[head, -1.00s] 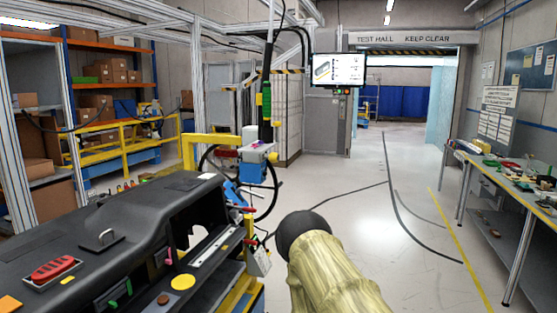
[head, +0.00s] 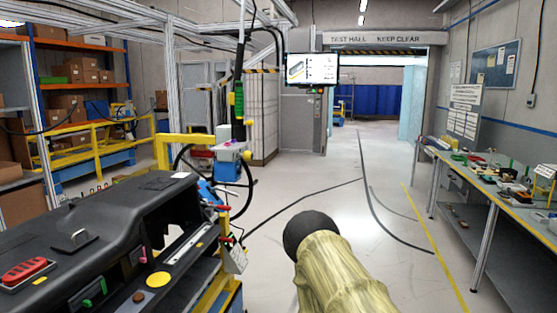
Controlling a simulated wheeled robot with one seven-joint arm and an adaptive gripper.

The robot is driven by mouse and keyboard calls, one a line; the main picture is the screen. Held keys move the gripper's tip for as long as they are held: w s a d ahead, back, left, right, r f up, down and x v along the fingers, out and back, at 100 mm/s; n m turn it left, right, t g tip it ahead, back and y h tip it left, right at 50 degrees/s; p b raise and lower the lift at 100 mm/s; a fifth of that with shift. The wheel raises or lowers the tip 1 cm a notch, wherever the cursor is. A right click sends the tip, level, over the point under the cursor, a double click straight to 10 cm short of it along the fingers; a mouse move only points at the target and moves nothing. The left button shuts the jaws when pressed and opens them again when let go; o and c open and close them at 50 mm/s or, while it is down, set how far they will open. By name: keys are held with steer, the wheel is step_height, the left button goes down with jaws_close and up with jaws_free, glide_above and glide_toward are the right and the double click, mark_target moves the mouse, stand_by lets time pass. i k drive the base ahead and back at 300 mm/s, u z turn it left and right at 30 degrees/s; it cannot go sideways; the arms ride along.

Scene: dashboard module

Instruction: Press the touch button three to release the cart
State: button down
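The dashboard module (head: 110,220) is a long black panel on a yellow and blue cart frame (head: 212,280) at the lower left. A hanging screen (head: 312,69) with small buttons on its lower edge is at the back, centre. I cannot tell which control is touch button three. My arm shows at the bottom centre as a sleeved link with a dark round end (head: 311,232). No fingers show, so my gripper is not visible. Nothing of mine touches the dashboard in this view.
A workbench (head: 500,195) with tools and parts lines the right wall, behind a yellow floor line. Dark cables (head: 375,215) lie on the floor. Open floor leads to the test hall doorway (head: 385,90). Shelves and a yellow railing (head: 95,145) stand at the left.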

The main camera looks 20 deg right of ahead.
mark_target(247, 155)
steer(key=z, duration=0.45)
steer(key=k, duration=0.55)
steer(key=z, duration=0.75)
steer(key=i, duration=0.7)
steer(key=z, duration=0.4)
steer(key=i, duration=1.55)
steer(key=u, duration=1.25)
steer(key=i, duration=1.05)
steer(key=u, duration=1)
